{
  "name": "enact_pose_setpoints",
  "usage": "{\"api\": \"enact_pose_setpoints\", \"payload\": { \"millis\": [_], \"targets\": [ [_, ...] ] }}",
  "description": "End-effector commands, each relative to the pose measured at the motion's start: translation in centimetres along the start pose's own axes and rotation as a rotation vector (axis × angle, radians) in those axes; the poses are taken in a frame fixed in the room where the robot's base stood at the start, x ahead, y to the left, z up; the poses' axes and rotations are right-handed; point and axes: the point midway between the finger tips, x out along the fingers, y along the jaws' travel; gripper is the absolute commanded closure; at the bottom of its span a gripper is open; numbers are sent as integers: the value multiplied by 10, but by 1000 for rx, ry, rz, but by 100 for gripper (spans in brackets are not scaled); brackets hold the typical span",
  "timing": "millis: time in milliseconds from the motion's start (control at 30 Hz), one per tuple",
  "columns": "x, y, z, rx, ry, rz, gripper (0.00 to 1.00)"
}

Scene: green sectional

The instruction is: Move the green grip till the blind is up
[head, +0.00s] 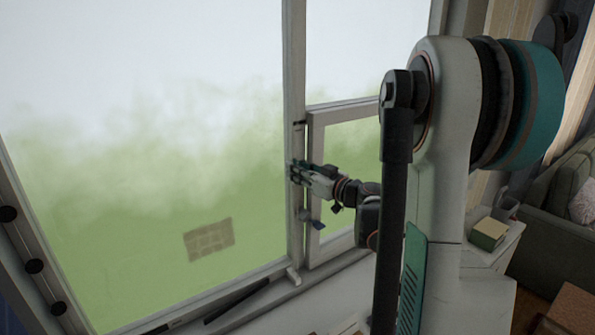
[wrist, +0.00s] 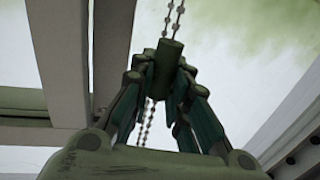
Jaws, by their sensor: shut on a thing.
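The green grip (wrist: 168,62) is a dark green cylinder on a beaded chain (wrist: 176,20). In the wrist view the chain runs up from its top, and another length hangs behind and below it. My gripper (wrist: 162,80) has its fingers closed on the grip from both sides. In the head view my gripper (head: 297,172) is at the upright post between the large pane and the small window; the grip is too small to make out there. I cannot make out the blind's fabric or its lower edge in either view.
The window frame post (head: 295,100) stands right beside my gripper. A small inner window frame (head: 315,190) is just to its right. A side table (head: 495,250) with a yellowish box (head: 488,233) and a green sofa (head: 545,190) stand at the right.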

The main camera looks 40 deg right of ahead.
Motion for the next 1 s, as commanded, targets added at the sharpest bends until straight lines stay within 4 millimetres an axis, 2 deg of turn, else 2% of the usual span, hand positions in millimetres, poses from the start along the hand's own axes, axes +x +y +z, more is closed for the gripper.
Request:
{"api": "enact_pose_setpoints", "payload": {
  "millis": [133, 367, 633, 667, 767, 1000],
  "targets": [
    [0, 0, -10, 0, 0, 0, 100],
    [0, 0, -46, 0, 0, 0, 100],
    [0, 1, -47, 2, 3, 1, 100],
    [0, 1, -47, 2, 3, 1, 84],
    [0, 1, -46, 2, 3, 1, 62],
    [0, 0, -46, 1, 1, 0, 62]
  ]
}}
